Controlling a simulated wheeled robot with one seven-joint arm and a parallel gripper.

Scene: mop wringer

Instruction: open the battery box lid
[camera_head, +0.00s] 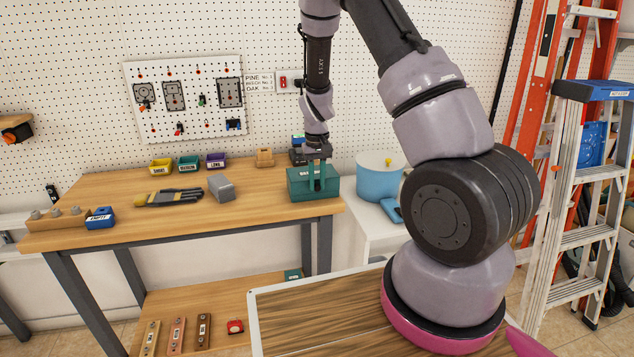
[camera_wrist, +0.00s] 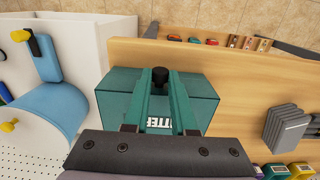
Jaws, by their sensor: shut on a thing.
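The teal battery box (camera_head: 300,190) stands on the right end of the workbench, and it fills the middle of the wrist view (camera_wrist: 115,98). Its lid looks down on the box. A white label, partly hidden, shows between my fingers in the wrist view. My gripper (camera_head: 317,186) points down over the front of the box. In the wrist view my gripper (camera_wrist: 161,80) has its two teal fingers on either side of a small black knob (camera_wrist: 160,73) at the box's edge, and it is shut on the knob. The fingers hide part of the lid.
The workbench (camera_head: 130,222) has a grey block (camera_head: 221,188), gloves (camera_head: 174,197) and small coloured bins left of the box. A blue bucket (camera_head: 380,181) stands on a white surface to the right. A dark object stands behind the box.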

